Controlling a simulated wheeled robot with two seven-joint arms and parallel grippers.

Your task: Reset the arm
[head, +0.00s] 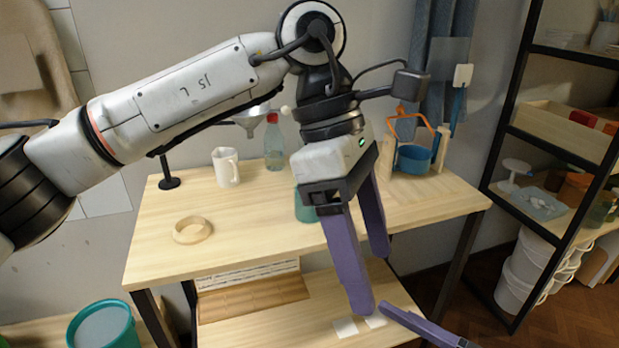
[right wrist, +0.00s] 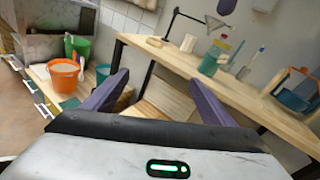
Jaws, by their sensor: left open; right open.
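My left arm (head: 185,95) reaches across the head view from the left. My left gripper (head: 370,275) hangs from it with two purple fingers apart and nothing between them, in front of the wooden table (head: 250,245). My right gripper shows in the head view only as a purple finger (head: 425,326) at the bottom edge. In the right wrist view my right gripper (right wrist: 160,85) has its two purple fingers spread wide and empty, facing the table (right wrist: 180,62) from its front.
On the table stand a white pitcher (head: 226,168), a clear bottle with a red cap (head: 274,145), a wooden ring (head: 192,230) and a blue pot (head: 413,159). A black shelf rack (head: 512,165) stands at right. An orange bucket (right wrist: 65,76) stands left in the right wrist view.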

